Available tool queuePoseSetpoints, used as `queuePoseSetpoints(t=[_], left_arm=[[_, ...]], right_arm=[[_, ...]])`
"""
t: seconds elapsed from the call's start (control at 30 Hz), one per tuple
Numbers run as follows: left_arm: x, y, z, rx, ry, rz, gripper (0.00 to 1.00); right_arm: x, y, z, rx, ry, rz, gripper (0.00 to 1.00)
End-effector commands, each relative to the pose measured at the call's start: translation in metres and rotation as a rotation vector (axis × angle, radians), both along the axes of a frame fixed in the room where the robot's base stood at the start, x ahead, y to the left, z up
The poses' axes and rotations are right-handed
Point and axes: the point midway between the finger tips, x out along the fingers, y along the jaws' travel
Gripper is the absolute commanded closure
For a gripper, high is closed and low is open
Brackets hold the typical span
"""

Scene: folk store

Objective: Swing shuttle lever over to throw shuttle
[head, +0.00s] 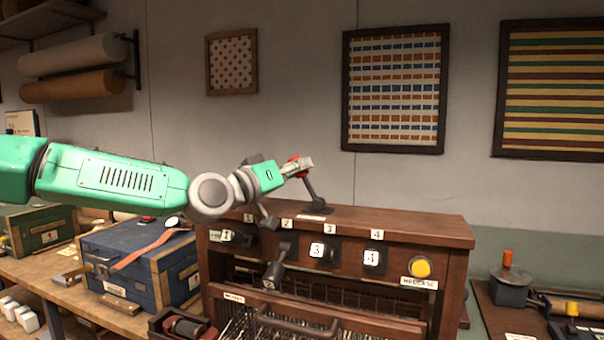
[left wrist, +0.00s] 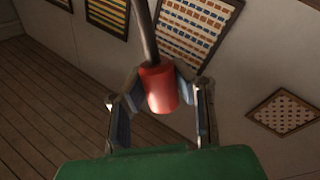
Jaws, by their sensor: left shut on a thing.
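The shuttle lever (head: 311,187) stands on top of the brown wooden loom (head: 420,222), its dark rod leaning up and left to a red knob. In the left wrist view the red knob (left wrist: 159,88) sits between the two fingers of my left gripper (left wrist: 160,100), which is shut on it. In the head view my left gripper (head: 297,168) reaches in from the left above the loom and partly covers the knob. The shuttle itself cannot be made out. My right gripper is not in view.
The loom front has numbered levers, a yellow button (head: 420,268) and a front handle (head: 297,328). A blue box (head: 135,262) stands left of it on the bench. A dark device with an orange knob (head: 507,258) stands at right. The wall behind holds framed textiles.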

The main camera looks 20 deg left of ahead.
Motion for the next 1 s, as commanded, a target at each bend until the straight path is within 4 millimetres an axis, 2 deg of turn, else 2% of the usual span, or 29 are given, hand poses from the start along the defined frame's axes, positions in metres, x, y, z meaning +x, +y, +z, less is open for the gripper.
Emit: queuePoseSetpoints(t=[0.07, 0.1, 0.13, 0.17, 0.57, 0.67, 1.0], left_arm=[[0.0, 0.001, -0.003, -0.001, 0.007, 0.0, 1.0], [0.0, 0.001, -0.003, -0.001, 0.007, 0.0, 0.7], [0.0, 0.001, -0.003, -0.001, 0.007, 0.0, 0.59], [0.0, 0.0, -0.003, -0.001, 0.007, 0.0, 0.54], [-0.005, 0.002, -0.002, 0.001, 0.004, 0.0, 0.54], [-0.017, 0.009, -0.003, -0.001, 0.003, 0.001, 0.54], [-0.077, 0.046, -0.015, -0.005, 0.004, 0.001, 0.54]], right_arm=[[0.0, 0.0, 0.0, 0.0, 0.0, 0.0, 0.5], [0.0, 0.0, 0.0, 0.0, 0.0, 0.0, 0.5], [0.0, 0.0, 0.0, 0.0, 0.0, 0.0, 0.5], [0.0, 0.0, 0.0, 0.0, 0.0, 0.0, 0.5], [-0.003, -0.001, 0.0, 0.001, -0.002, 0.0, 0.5], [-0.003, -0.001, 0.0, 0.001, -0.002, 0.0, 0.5], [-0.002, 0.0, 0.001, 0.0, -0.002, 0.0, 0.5]])
